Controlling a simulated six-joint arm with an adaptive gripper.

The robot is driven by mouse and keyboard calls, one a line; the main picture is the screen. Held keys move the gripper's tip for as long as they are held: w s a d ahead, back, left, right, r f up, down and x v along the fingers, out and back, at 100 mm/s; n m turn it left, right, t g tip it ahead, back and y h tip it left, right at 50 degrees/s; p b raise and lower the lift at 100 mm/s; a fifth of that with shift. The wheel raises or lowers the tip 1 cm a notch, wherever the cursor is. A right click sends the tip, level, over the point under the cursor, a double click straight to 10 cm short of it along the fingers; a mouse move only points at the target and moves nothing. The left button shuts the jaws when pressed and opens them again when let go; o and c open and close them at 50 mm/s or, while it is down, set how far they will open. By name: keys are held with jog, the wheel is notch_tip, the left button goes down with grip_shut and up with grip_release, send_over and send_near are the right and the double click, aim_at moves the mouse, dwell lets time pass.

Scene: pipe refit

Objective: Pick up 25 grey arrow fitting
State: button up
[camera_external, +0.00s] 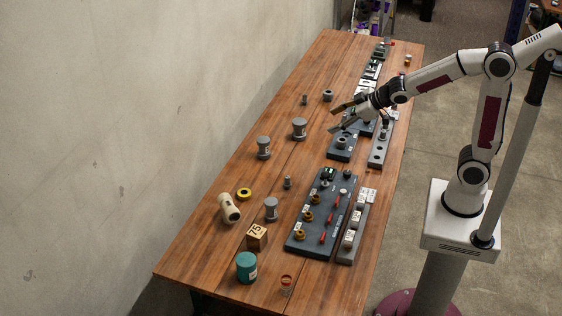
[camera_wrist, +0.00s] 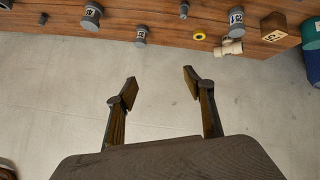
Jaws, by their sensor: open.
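Several grey fittings stand on the table: a large one (camera_external: 299,129), a medium one (camera_external: 263,147), another (camera_external: 271,209) near the yellow ring, and small ones (camera_external: 287,183) and (camera_external: 304,99). In the wrist view the large (camera_wrist: 91,16), medium (camera_wrist: 141,37) and ring-side (camera_wrist: 236,17) fittings show white labels. I cannot tell which is the 25 arrow fitting; the labels are too small to read surely.
A yellow ring (camera_external: 244,194), cream tee (camera_external: 229,208), wooden 75 block (camera_external: 257,237) and teal can (camera_external: 246,267) stand at the near left. A dark fitting board (camera_external: 313,228) and grey strip (camera_external: 347,246) lie at right. The wooden table (camera_external: 205,262) has clear patches between the fittings.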

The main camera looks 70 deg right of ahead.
jog(key=w+a+f+n+y, duration=0.2)
jog(key=w+a+f, duration=0.15)
jog(key=w, duration=0.25)
jog(key=n+g+y, duration=0.1)
jog(key=n+y, duration=0.3)
jog(key=y, duration=0.5)
send_near(273, 201)
jog(key=a, duration=0.1)
jog(key=shift+w+a+f, duration=0.15)
jog(key=shift+w, duration=0.25)
jog(key=shift+x, duration=1.3)
jog(key=shift+f, duration=0.1)
